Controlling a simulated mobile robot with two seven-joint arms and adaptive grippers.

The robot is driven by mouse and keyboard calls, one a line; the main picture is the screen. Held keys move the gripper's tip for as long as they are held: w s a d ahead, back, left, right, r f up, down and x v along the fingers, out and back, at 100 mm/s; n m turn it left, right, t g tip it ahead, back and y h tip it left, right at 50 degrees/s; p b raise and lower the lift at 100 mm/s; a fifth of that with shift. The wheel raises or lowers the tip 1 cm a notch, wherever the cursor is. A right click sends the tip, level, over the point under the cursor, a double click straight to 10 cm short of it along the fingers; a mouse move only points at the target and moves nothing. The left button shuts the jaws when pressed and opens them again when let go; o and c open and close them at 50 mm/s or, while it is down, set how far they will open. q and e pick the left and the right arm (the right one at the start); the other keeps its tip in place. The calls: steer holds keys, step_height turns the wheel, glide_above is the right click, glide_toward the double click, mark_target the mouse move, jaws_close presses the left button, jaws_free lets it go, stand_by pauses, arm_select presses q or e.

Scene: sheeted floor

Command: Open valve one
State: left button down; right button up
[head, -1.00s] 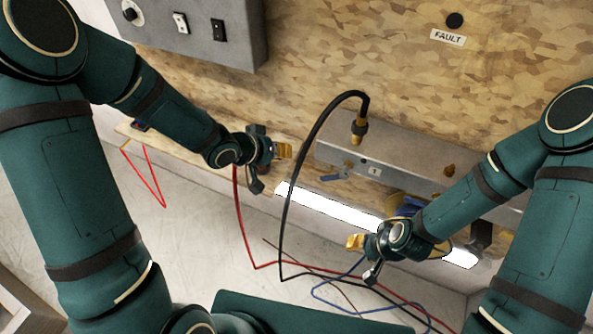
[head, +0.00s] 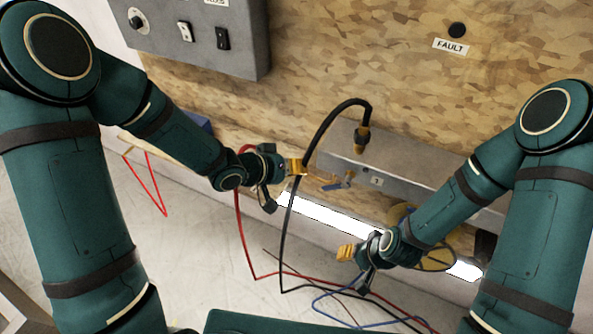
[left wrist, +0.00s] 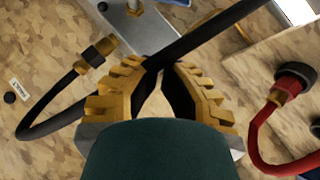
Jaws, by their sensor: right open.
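Valve one is a small brass valve with a blue lever (head: 332,186) on the grey metal box, beside a label (head: 376,181) reading 1. My left gripper (head: 299,166) is just left of the lever, apart from it, with its yellow fingertips at the black hose (head: 322,128). In the left wrist view the fingers (left wrist: 166,75) have a narrow gap, and the hose (left wrist: 205,38) crosses at their tips. I cannot tell whether it lies between or beyond them. My right gripper (head: 345,253) is open and empty, lower right, in front of the light strip.
The black hose arches up to a brass fitting (head: 361,137) above the box (head: 400,168). Red cable (head: 245,240) and blue cable (head: 325,300) lie below. A grey switch box (head: 190,35) is mounted at upper left. The floor (head: 205,245) at left is mostly clear.

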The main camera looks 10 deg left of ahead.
arm_select(q)
steer(key=b, duration=0.1)
glide_above(324, 186)
steer(key=a, duration=0.3)
step_height(324, 186, down, 4)
steer(key=shift+d+f+b, duration=0.3)
steer(key=shift+d+f, duration=1.05)
steer(key=shift+d, duration=0.1)
